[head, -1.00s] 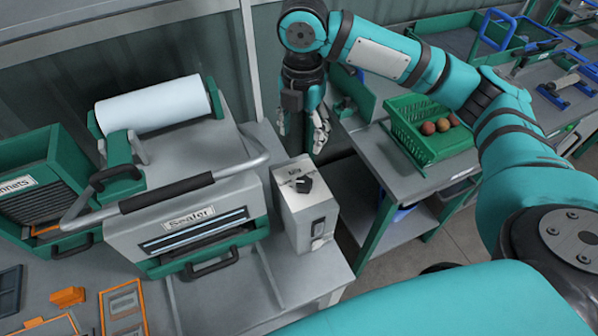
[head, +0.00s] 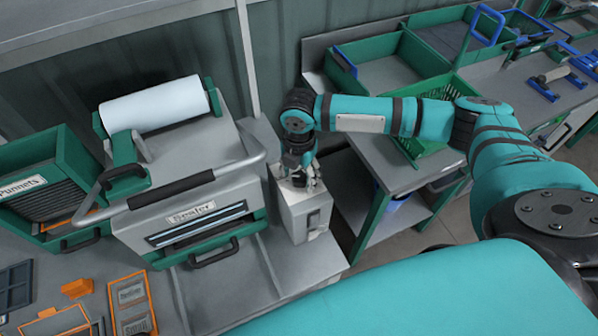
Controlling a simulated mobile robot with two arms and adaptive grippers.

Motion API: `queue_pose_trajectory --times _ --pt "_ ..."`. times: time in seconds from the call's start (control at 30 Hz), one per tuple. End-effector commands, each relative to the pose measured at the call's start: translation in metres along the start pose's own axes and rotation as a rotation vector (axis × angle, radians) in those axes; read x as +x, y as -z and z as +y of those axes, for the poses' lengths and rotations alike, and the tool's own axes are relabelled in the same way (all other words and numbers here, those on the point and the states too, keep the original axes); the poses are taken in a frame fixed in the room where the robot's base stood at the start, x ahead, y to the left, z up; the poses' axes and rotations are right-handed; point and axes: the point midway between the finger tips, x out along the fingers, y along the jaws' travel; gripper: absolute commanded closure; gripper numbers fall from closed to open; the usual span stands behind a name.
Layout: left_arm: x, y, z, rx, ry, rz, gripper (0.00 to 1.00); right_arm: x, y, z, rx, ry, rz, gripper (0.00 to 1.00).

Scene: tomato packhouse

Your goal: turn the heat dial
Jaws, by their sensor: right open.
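The heat dial sits on top of a grey control box (head: 305,217) beside the sealer (head: 190,215). The dial is hidden now by my right gripper (head: 299,184), which points down over the box top with its fingers apart. I cannot tell whether the fingers touch the dial. My left gripper is not in the view.
A film roll (head: 155,104) lies on top of the sealer, with a handle bar (head: 172,188) in front. A green punnet rack (head: 45,180) stands at left. Green crates (head: 385,72) and a basket (head: 420,148) stand on the bench at right.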

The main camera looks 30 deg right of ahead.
Motion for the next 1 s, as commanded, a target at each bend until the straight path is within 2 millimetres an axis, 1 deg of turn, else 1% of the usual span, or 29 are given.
queue_pose_trajectory --times 0.17,0.27,0.5,0.6,0.83,1.0 --pt "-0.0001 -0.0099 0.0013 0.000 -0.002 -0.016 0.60 0.0003 0.0002 0.0000 0.000 0.000 0.000 0.39" --pt "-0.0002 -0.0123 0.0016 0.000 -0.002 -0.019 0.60 0.0002 0.0002 -0.0001 0.000 0.001 0.000 0.51" --pt "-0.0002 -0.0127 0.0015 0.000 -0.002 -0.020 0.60 0.0000 0.0002 -0.0001 0.000 0.001 0.000 0.82" --pt "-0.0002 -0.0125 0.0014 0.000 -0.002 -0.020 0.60 0.0000 0.0001 -0.0001 0.000 0.001 0.000 0.94" --pt "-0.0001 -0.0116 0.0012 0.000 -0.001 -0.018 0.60 0.0001 0.0000 -0.0001 0.022 0.001 0.000 0.94" --pt "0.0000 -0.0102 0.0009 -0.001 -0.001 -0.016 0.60 0.0005 0.0000 -0.0005 0.089 0.002 0.000 0.94"
